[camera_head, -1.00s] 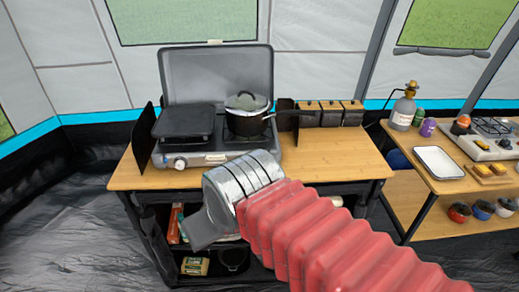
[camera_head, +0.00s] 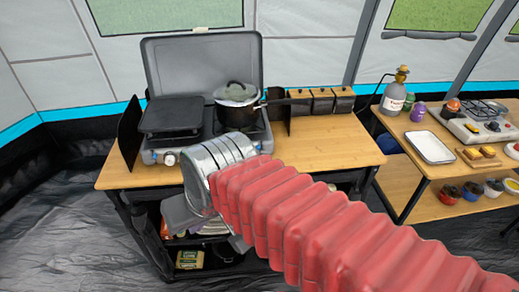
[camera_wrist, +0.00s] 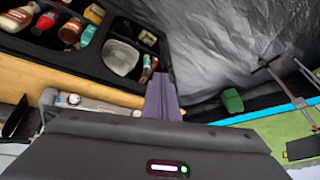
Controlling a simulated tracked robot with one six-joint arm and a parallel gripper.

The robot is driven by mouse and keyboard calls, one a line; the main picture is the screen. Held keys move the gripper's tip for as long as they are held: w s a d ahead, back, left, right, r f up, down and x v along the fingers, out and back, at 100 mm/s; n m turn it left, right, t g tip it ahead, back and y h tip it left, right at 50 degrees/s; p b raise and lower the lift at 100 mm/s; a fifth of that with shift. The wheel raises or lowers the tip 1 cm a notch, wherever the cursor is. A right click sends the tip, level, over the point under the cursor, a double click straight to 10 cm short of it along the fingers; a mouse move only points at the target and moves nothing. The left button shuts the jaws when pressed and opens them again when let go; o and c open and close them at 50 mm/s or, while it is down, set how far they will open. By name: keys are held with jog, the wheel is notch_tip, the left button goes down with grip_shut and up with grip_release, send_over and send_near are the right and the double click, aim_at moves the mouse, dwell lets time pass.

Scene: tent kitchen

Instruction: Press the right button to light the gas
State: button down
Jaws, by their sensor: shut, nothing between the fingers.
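A grey two-burner camp stove (camera_head: 152,152) with a raised lid stands on the wooden table. A knob (camera_head: 169,159) shows at the left of its front panel; the panel's right part is hidden behind my arm. The stove's front strip (camera_wrist: 105,106) also shows in the wrist view, with small round controls on it. My gripper (camera_head: 184,213) is in front of and below the stove front, partly hidden by my arm. In the wrist view my gripper (camera_wrist: 162,95) is shut and empty, its fingers beside the strip's right end. I cannot tell whether they touch.
A lidded pot (camera_head: 238,110) and a griddle (camera_head: 172,115) sit on the stove. A windscreen (camera_head: 130,138) stands at its left. Bare tabletop (camera_head: 335,145) lies to its right. A second table holds another stove (camera_head: 480,122) with knobs. Bottles (camera_wrist: 85,42) fill a rack below.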

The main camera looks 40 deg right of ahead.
aim_at(258, 148)
jog(key=w+d+f+m+t+y, duration=0.2)
jog(key=w+d+f+m+y, duration=0.45)
jog(key=m, duration=1.15)
jog(key=w+d+f+m+t+h, duration=0.2)
jog(key=d+f+m+h, duration=0.1)
jog(key=d+m, duration=0.6)
jog(key=w+d+f+m+t+h, duration=0.1)
jog(key=d+f+m+t+h, duration=0.2)
jog(key=d+m, duration=0.6)
jog(key=d+f, duration=0.2)
jog(key=d, duration=0.3)
jog(key=shift+w, duration=0.35)
jog(key=shift+w+h, duration=0.1)
jog(key=shift+h, duration=0.15)
jog(key=shift+w+d, duration=0.8)
jog(key=shift+w, duration=0.4)
jog(key=shift+w+d, duration=0.85)
jog(key=shift+w, duration=0.3)
jog(key=shift+w+d, duration=0.8)
jog(key=shift+w, duration=0.4)
jog(key=shift+w, duration=0.15)
jog(key=shift+w+d+r, duration=0.1)
jog(key=shift+w+d, duration=0.1)
jog(key=shift+w, duration=0.1)
